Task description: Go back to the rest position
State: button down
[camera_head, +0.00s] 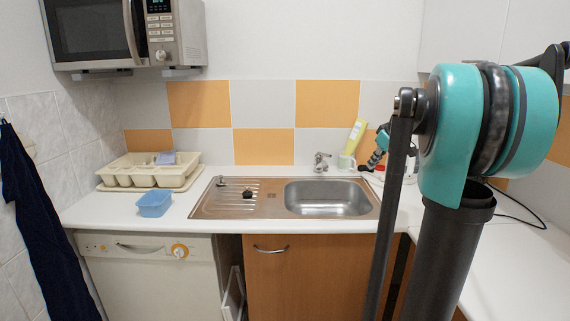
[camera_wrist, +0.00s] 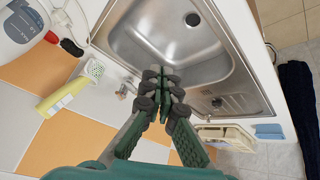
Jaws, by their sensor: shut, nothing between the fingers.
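My gripper (camera_wrist: 162,88) shows in the wrist view with its green fingers together and nothing between them. It hangs over the counter beside the metal sink (camera_wrist: 190,45), and its fingertips appear in front of the basin. In the head view my teal and dark arm fills the right side. A small teal and dark part of my gripper (camera_head: 378,150) shows near the back right of the counter, partly hidden behind my arm.
The sink (camera_head: 330,197) holds a small dark item on its drainboard. Left are a blue container (camera_head: 154,204) and a cream dish rack (camera_head: 150,173). A yellow bottle (camera_head: 354,136) stands by the tap (camera_head: 321,162). A microwave (camera_head: 125,33) hangs upper left. The counter front is clear.

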jog(key=s+a+f+m, duration=0.2)
jog(key=s+a+f, duration=0.2)
jog(key=s+f, duration=0.5)
jog(key=s+a+f+m+g+h, duration=0.1)
jog(key=s+a+f+m, duration=0.1)
jog(key=s+f, duration=0.8)
jog(key=s+a+f+m+g+h, duration=0.1)
jog(key=s+a+f+m, duration=0.2)
jog(key=s+f, duration=0.7)
jog(key=s+a, duration=0.2)
jog(key=s, duration=0.1)
jog(key=shift+s+a, duration=0.15)
jog(key=shift+a, duration=0.15)
